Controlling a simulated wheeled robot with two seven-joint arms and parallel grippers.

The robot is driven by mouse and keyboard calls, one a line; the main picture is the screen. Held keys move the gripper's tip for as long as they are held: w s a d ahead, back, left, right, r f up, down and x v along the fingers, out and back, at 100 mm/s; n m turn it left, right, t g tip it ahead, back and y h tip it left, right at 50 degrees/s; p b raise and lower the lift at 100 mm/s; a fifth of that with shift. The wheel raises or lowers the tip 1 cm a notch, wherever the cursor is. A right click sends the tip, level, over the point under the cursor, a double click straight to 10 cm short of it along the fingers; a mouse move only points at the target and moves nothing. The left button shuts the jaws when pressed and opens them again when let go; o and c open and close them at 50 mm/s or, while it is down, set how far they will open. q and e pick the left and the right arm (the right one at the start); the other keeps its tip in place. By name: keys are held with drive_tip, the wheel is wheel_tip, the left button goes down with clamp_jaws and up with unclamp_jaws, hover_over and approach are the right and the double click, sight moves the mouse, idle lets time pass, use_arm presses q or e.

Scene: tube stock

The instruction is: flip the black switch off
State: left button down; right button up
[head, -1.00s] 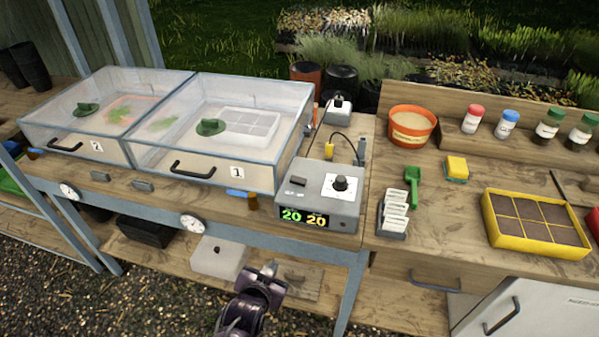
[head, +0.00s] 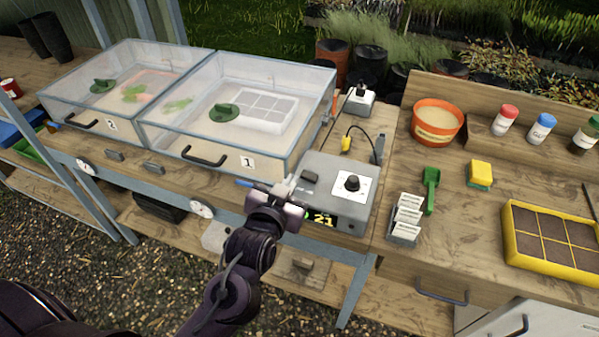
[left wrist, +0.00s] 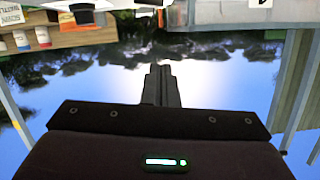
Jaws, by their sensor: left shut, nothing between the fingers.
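The grey control box (head: 338,172) stands on the bench with a black knob (head: 352,183) on a white plate. The small black switch (head: 310,176) is on its top, left of the knob; its tilt is too small to tell. My left gripper (head: 290,184) is shut and empty, its fingertips at the box's front left edge, close to the switch on its left. I cannot tell whether they touch the box. My right gripper is not in view.
A clear-walled propagator (head: 247,109) stands just left of the box. A seed packet holder (head: 405,221), green scoop (head: 431,190) and yellow seed tray (head: 508,250) are to the right. A cable and a small grey unit (head: 357,103) stand behind.

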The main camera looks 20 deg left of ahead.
use_arm(q)
drive_tip(key=p, duration=0.2)
hover_over(299, 185)
drive_tip(key=shift+d+f, duration=0.3)
drive_tip(key=shift+f, duration=0.55)
wheel_tip(299, 185, down, 3)
drive_tip(key=shift+w+a+r+p, duration=0.1)
drive_tip(key=shift+a+r+p, duration=0.05)
drive_tip(key=shift+p, duration=0.25)
drive_tip(key=shift+a+f, duration=0.15)
drive_tip(key=shift+f, duration=0.65)
